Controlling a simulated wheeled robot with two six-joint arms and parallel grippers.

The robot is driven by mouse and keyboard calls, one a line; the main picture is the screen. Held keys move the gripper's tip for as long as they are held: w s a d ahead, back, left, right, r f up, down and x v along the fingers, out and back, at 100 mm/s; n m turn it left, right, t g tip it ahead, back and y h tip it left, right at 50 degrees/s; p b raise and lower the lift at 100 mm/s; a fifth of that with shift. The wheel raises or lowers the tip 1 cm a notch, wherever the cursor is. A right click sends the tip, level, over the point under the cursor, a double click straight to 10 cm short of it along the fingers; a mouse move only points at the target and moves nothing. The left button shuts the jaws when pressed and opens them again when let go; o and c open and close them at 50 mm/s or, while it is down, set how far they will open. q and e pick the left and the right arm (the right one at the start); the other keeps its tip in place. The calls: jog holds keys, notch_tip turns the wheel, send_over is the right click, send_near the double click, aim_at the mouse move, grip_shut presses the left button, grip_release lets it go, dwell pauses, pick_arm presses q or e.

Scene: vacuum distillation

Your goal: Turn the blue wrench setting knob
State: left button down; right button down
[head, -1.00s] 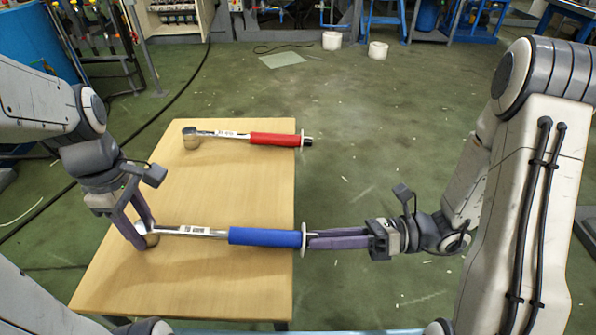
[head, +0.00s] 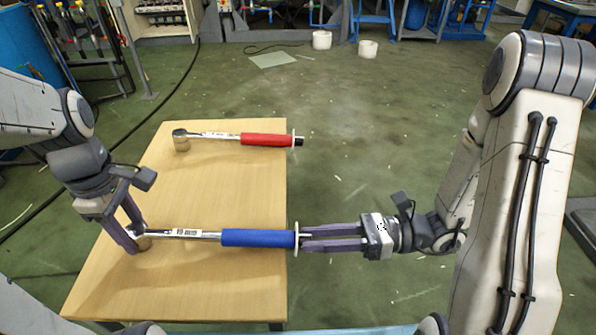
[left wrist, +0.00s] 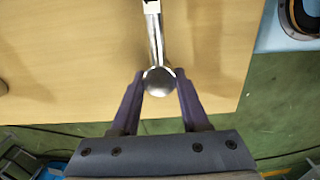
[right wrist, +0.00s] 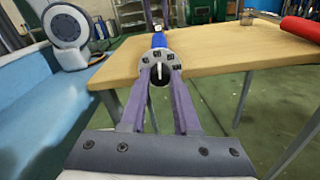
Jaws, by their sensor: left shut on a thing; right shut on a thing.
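The blue-handled wrench (head: 258,238) lies along the front of the wooden table, its handle end reaching the right table edge. My left gripper (head: 137,238) is shut on its round metal head, at the left; the left wrist view shows the head (left wrist: 159,81) between the fingers. My right gripper (head: 303,237) is shut on the setting knob at the handle's right end, beyond the white disc (head: 296,237). The right wrist view shows the marked disc (right wrist: 161,68) face on, with the dark knob (right wrist: 159,76) between the fingertips, partly hidden by them.
A red-handled wrench (head: 266,139) lies farther back on the wooden table (head: 215,185), apart from the blue one. The table between the wrenches is clear. Open green floor (head: 380,150) lies right of the table. Shelves and equipment stand far behind.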

jog(key=c, duration=0.6)
grip_release()
jog(key=shift+c, duration=0.2)
jog(key=d, duration=1.2)
jog(key=shift+r, duration=0.2)
